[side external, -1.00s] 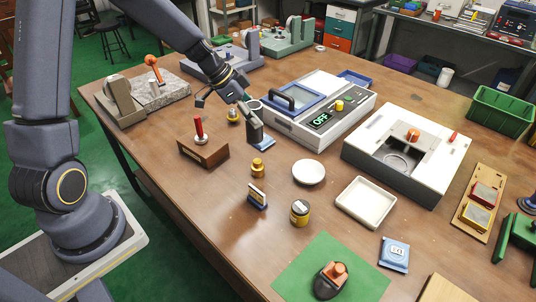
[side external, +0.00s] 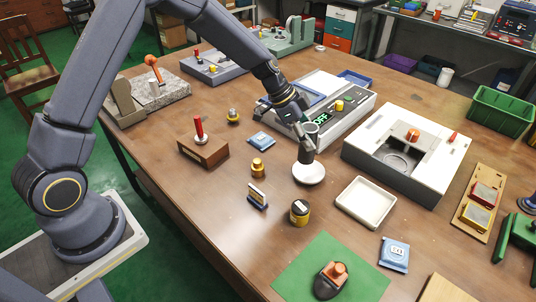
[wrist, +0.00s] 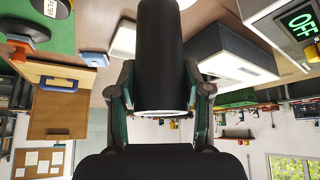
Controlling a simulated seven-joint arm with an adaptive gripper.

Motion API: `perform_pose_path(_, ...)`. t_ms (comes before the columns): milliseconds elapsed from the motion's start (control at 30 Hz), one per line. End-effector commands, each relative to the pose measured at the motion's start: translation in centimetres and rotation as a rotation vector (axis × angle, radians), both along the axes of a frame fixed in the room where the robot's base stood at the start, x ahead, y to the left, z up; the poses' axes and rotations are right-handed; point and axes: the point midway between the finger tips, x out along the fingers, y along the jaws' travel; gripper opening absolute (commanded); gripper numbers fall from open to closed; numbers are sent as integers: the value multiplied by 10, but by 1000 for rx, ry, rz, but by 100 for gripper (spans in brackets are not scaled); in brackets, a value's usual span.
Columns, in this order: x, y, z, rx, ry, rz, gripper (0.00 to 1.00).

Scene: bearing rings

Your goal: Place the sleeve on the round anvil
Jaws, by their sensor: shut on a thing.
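My gripper (side external: 303,128) is shut on a dark grey tubular sleeve (side external: 305,150) with a pale rim at its upper end. In the side external view the sleeve is off the table, slightly tilted. Its lower end overlaps a white round disc (side external: 309,175); I cannot tell if they touch. In the wrist view the sleeve (wrist: 161,55) fills the space between both fingers, and its near end shows a pale rim. The disc may be the round anvil, but I cannot be sure.
A device with an OFF display (side external: 321,117) is close behind my gripper. A white tray (side external: 366,203) and a grey-white box (side external: 405,152) stand to the right. A yellow-black jar (side external: 299,213) stands in front.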

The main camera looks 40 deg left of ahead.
Motion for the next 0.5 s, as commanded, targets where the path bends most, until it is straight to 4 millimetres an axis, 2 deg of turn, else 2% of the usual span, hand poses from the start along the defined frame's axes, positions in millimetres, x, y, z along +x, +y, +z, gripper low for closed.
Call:
perform_pose_path(167,16,-3,-17,-1,-4,2,0)
perform_pose_path(367,24,-4,-29,-2,-3,1,0)
perform_pose_path(500,23,-4,-50,-2,-1,2,0)
